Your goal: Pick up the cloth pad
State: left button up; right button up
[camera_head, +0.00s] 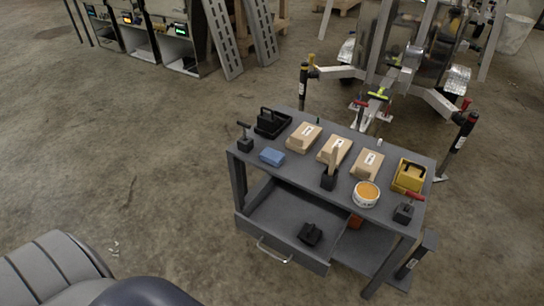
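A small blue block-like pad (272,156), which looks like the cloth pad, lies flat near the front left edge of the grey workbench (297,187). Nothing covers it. A black tool (244,138) stands to its left and a black open tray (271,121) sits behind it. Neither of my grippers is in view, so I cannot see how they stand to the pad.
Cardboard boxes (304,137), an orange-topped tub (366,194) and a yellow container (408,175) share the bench top. The drawer (289,219) below is pulled open with a black item (310,234) inside. The concrete floor left of the bench is clear.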

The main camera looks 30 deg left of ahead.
aim_at(274, 158)
jog(key=j, duration=0.75)
jog(key=k+j, duration=0.15)
jog(key=j, duration=0.6)
